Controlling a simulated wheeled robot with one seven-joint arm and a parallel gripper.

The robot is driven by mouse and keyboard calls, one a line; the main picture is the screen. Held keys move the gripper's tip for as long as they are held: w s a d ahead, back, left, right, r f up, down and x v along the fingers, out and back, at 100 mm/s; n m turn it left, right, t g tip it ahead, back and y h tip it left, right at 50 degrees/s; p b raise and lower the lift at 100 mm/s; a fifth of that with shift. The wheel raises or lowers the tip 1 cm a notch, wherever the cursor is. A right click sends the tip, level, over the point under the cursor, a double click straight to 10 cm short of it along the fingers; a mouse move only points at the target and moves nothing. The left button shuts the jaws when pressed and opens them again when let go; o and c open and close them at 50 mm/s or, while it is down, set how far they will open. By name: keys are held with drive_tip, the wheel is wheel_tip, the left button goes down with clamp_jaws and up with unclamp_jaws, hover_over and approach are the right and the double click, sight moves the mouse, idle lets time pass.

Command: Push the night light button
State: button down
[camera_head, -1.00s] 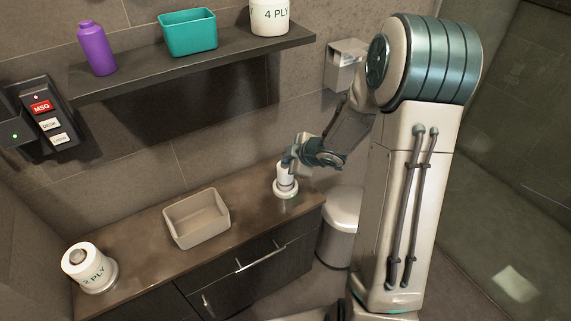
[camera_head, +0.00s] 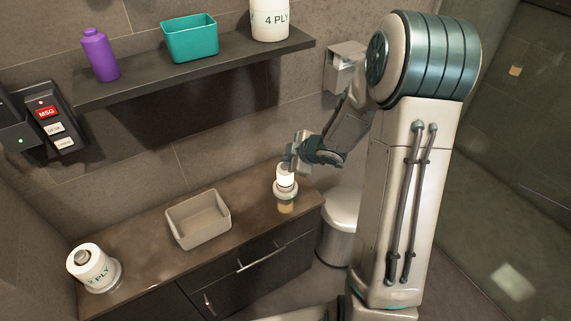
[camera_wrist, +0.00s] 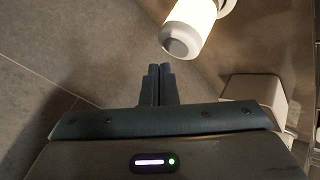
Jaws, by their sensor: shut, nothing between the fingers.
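The night light (camera_head: 286,182) is a small white cylinder on a round base, standing upright near the right end of the counter. It glows warm white. In the wrist view the glowing night light (camera_wrist: 190,27) shows at the top, with a grey round cap at its near end. My gripper (camera_wrist: 160,72) is shut and empty, its fingertips a little to the left of the cap and apart from it in that picture. In the head view my gripper (camera_head: 291,160) is just above the top of the night light. Whether it touches there I cannot tell.
A beige bin (camera_head: 198,221) and a paper roll on a holder (camera_head: 93,268) stand on the counter (camera_head: 150,254). A shelf above holds a purple bottle (camera_head: 100,54), teal box (camera_head: 189,36) and a roll (camera_head: 270,18). A trash can (camera_head: 340,225) stands right of the counter.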

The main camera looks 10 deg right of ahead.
drive_tip(key=shift+r+p, duration=2.6)
drive_tip(key=shift+r, duration=0.2)
